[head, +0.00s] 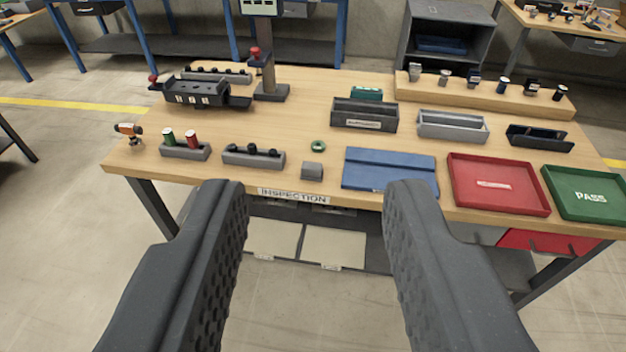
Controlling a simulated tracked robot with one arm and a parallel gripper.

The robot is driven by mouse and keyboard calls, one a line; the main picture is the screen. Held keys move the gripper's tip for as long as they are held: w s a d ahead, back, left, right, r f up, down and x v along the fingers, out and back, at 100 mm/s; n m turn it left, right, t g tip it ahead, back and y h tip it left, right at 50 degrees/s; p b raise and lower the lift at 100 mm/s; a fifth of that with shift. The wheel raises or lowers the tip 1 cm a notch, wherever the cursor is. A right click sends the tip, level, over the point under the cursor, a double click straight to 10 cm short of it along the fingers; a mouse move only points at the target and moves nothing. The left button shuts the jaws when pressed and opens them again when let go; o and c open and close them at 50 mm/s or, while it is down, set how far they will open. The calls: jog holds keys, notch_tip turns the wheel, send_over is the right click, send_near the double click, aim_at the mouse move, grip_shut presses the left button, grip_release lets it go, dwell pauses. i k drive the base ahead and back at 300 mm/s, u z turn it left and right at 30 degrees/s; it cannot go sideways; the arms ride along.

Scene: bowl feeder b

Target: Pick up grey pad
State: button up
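A small grey block (312,172), which looks like the grey pad, lies on the wooden table (290,130) near its front edge, above the INSPECTION label. My gripper (313,195) is open and empty. Its two dark fingers stand wide apart in the foreground, in front of the table's front edge. The grey block shows in the gap between them, farther off, and nothing hides it.
A dark holder (254,157) stands left of the block and a green ring (318,146) lies behind it. A blue mat (388,170), a red tray (497,205) and a green PASS tray (590,212) lie to the right. A press stand (268,75) rises at the back.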

aim_at(310, 170)
jog(key=z, duration=0.4)
jog(key=i, duration=1.4)
jog(key=u, duration=0.15)
